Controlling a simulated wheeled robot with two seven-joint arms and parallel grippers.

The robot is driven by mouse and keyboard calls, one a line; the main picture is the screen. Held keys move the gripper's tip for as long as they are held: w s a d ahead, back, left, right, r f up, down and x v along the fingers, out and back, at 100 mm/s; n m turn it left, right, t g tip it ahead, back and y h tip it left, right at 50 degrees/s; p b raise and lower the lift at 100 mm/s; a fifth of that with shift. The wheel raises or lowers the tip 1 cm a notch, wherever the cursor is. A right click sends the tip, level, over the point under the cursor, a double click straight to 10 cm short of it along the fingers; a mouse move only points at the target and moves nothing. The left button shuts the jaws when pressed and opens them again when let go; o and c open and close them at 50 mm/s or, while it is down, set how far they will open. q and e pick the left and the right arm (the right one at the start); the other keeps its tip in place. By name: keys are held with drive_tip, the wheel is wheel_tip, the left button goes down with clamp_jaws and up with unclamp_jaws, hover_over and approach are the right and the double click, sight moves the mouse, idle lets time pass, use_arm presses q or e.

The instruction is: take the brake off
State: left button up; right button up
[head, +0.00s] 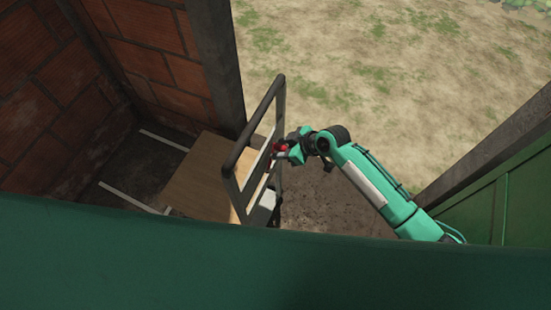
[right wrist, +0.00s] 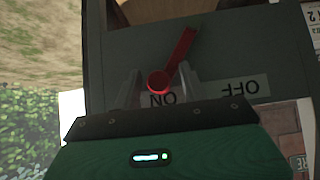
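The brake is a red lever (right wrist: 183,50) on a dark grey panel, in the right wrist view. Its round end (right wrist: 158,82) lies by the upside-down ON label (right wrist: 162,100); the OFF label (right wrist: 240,88) is to the right. My right gripper (right wrist: 160,80) is open, its two fingers on either side of the lever's round end with gaps visible. Whether a finger touches the bar I cannot tell. In the head view my right gripper (head: 290,150) is at a small red part (head: 280,147) beside the metal frame. My left gripper is not in view.
A grey tube frame (head: 230,170) stands upright beside the gripper. A wooden board (head: 200,178) lies left of it, by a brick wall (head: 150,45). A green panel (head: 500,205) is at the right. Open dirt ground (head: 370,75) lies beyond.

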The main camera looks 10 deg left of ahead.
drive_tip(key=shift+r, duration=0.1)
drive_tip(key=c, duration=0.4)
